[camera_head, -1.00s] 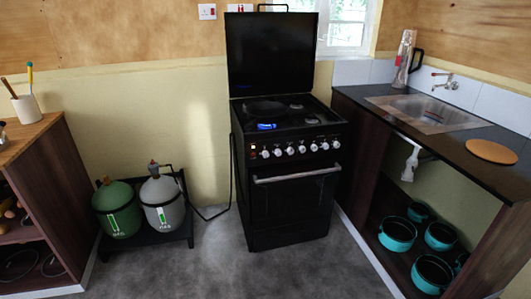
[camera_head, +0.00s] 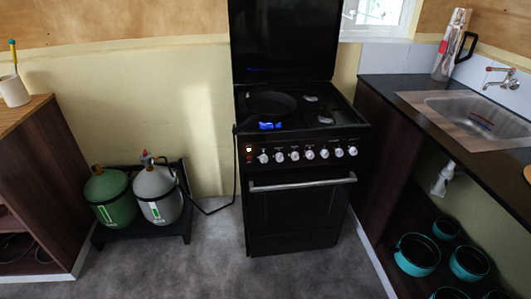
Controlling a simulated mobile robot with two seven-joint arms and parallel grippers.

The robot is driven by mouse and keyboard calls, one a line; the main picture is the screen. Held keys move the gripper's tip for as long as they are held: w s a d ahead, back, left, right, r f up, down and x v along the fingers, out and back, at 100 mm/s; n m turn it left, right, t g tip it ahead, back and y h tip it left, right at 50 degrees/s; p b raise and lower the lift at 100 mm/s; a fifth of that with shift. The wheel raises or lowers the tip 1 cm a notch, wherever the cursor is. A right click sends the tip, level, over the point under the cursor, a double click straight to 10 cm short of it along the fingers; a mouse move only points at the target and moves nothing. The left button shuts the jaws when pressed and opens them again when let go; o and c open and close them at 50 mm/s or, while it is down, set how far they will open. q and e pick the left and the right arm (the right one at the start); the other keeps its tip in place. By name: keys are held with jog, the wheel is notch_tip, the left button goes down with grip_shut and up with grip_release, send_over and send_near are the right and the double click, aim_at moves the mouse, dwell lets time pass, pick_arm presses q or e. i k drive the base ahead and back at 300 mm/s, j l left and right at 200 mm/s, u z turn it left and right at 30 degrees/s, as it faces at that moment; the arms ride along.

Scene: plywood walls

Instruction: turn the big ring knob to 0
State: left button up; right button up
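A black stove (camera_head: 300,210) stands ahead with its lid raised. A row of several white knobs (camera_head: 309,154) runs along its front panel, with a lit orange light at the panel's left end. A blue flame (camera_head: 270,125) burns at the front left of the hob, below a dark pan (camera_head: 268,104). The knob markings are too small to read, so I cannot tell which knob serves the big ring or how it is set. Neither of my grippers is in view.
A green gas bottle (camera_head: 111,198) and a grey gas bottle (camera_head: 158,194) stand on a low black stand left of the stove. A counter with a sink (camera_head: 480,115) is on the right, with teal pots (camera_head: 417,255) below. A wooden cabinet (camera_head: 45,170) is at left. The grey floor (camera_head: 220,255) before the stove is clear.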

aim_at(263, 157)
jog(key=i+l+u, duration=0.15)
jog(key=i+l, duration=0.3)
jog(key=i+l+u, duration=0.15)
jog(key=i+l, duration=0.25)
jog(key=i+l+u, duration=0.15)
jog(key=i+l, duration=0.25)
jog(key=l, duration=0.2)
